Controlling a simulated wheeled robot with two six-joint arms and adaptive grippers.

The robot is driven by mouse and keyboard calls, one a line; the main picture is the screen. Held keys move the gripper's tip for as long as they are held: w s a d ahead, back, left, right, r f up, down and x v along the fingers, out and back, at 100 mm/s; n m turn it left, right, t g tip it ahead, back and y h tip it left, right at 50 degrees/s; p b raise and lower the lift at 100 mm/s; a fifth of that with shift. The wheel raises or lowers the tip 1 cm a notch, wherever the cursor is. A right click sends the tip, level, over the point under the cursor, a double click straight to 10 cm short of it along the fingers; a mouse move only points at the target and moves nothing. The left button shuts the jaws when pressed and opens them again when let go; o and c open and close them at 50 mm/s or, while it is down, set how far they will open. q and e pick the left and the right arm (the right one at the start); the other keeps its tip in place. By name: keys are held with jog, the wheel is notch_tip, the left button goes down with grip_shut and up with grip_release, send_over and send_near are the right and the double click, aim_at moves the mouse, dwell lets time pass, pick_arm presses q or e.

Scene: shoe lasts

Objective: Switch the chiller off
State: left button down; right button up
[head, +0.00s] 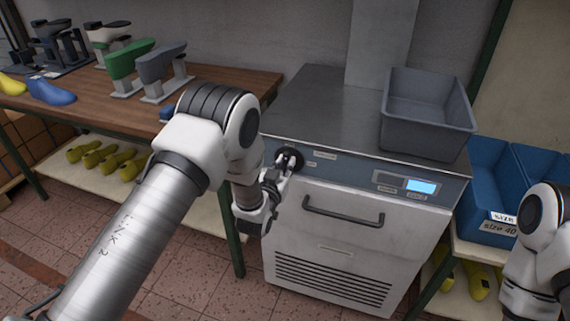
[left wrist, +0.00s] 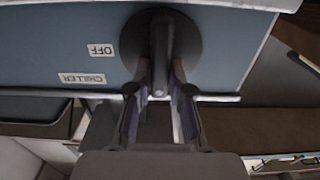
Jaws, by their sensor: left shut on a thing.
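The chiller (head: 345,245) is a pale metal cabinet with a blue-grey control strip, a door handle and a lit blue display (head: 421,187). Its round dark knob (left wrist: 190,40) is at the strip's left end in the head view. My left gripper (head: 284,170) is at the knob. In the left wrist view the gripper (left wrist: 161,78) is shut on the knob's raised bar, which stands upright in that picture. An OFF label (left wrist: 102,51) and a CHILLER label (left wrist: 82,79) appear upside down beside the knob. My right gripper is out of view; only its arm shows at right.
A grey bin (head: 428,137) stands on the chiller's top. Left is a wooden bench (head: 225,80) with shoe lasts on stands; yellow lasts (head: 100,157) lie on the shelf below. Blue crates (head: 485,195) stand at the right. The floor before the chiller is clear.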

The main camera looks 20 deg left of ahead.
pick_arm(q)
jog(key=shift+d+f+m+b, duration=0.2)
jog(key=shift+m+b, duration=1.15)
jog(key=shift+m, duration=1.65)
jog(key=shift+d+f+m+b, duration=0.25)
jog(key=shift+m+b, duration=1.05)
jog(key=shift+m, duration=1.7)
jog(key=shift+d+f+m+b, duration=0.2)
jog(key=shift+m+b, duration=1.15)
jog(key=shift+m, duration=1.65)
jog(key=c, duration=1.1)
grip_release()
jog(key=shift+o, duration=0.2)
